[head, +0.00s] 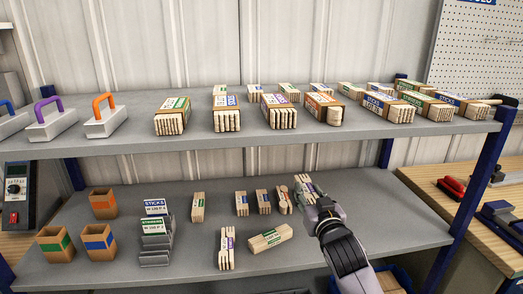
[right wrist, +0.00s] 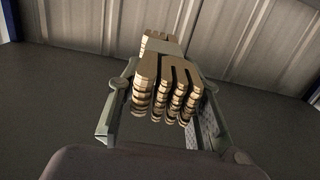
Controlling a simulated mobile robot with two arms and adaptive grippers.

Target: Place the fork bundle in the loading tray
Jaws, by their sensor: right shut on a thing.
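My right gripper (head: 318,203) reaches over the lower shelf from the lower right and is shut on a wooden fork bundle (head: 305,185) with a paper band. Another fork bundle (head: 227,254) lies on the lower shelf, to the left of my gripper. My left gripper is out of view.
Several banded wooden bundles stand on the lower shelf (head: 205,272), close to the held one; one lies flat (head: 270,239). Brown boxes (head: 103,203) stand at the left. The upper shelf (head: 210,146) runs above, loaded with more bundles. A blue post (head: 470,200) stands at the right.

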